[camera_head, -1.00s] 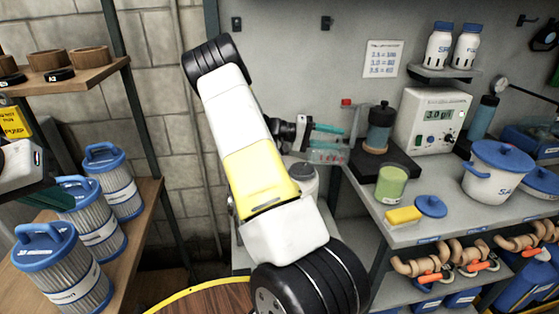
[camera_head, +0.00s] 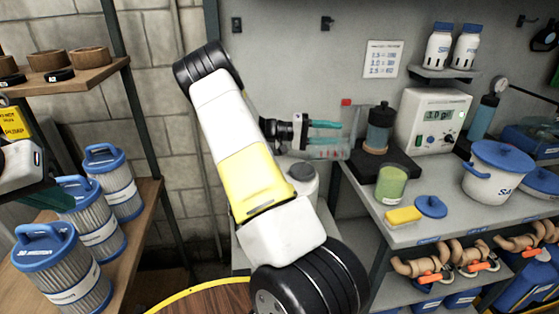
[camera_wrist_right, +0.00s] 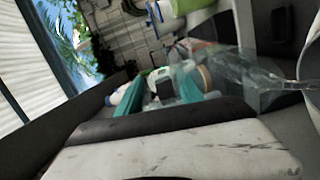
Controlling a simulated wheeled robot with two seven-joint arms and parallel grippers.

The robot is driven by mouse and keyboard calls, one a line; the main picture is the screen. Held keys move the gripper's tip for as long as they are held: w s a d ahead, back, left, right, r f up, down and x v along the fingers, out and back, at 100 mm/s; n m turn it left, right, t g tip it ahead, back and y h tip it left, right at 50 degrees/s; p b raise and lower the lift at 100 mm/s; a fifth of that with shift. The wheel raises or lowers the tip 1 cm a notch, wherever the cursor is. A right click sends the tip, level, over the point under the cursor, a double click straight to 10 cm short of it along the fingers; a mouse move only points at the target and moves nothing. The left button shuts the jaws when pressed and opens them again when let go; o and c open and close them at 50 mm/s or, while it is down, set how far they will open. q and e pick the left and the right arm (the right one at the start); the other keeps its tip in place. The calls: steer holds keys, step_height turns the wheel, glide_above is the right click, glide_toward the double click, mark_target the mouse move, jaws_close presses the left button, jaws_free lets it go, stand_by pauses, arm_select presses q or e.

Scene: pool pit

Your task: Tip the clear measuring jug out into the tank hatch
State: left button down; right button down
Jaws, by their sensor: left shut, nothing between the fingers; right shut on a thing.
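My right gripper (camera_head: 325,139) is shut on the clear measuring jug (camera_head: 346,148), in front of the grey back wall. The jug is see-through with faint red marks and looks tilted; its exact angle is hard to tell. In the right wrist view the jug (camera_wrist_right: 258,75) shows as a clear shape beyond the teal fingers. Whether it holds liquid is unclear. My left gripper (camera_head: 38,198) shows partly at the left edge, teal fingers shut and empty, near the filter cartridges. I cannot clearly make out the tank hatch; a grey-white round-topped thing (camera_head: 303,175) stands below the jug, partly hidden by my arm.
The bench (camera_head: 430,232) on the right holds a green jar (camera_head: 391,186), a yellow sponge (camera_head: 403,216), a white tub (camera_head: 497,175) and a meter (camera_head: 435,120). A dark bottle (camera_head: 380,128) stands close to the jug. Blue-topped filter cartridges (camera_head: 122,190) line the left shelf.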

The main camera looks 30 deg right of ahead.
steer(key=shift+w+a+r+g+h, duration=0.1)
steer(key=shift+a+r+g+h, duration=0.1)
steer(key=shift+r+h, duration=0.25)
steer(key=shift+w+a+r+g+h, duration=0.15)
steer(key=shift+r+g+h, duration=0.1)
steer(key=shift+r, duration=0.3)
